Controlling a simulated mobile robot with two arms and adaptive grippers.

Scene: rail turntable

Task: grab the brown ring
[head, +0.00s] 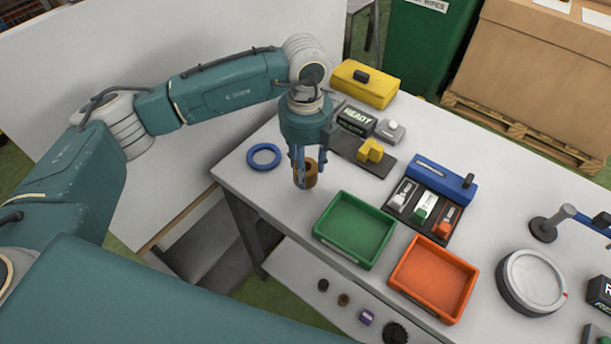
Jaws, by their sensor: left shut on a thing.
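The brown ring (306,175) is a short, thick-walled brown cylinder at the left part of the white table. My left gripper (304,165) points down over it and is shut on it, with a blue finger at its left side. I cannot tell whether the ring touches the table or hangs just above it. My right gripper is not in view.
A blue ring (264,147) lies left of the gripper. A green tray (352,262) and an orange tray (432,310) stand to the right, nearer the front edge. Behind them are a yellow block (370,151), a blue fixture (440,181) and a yellow case (363,93).

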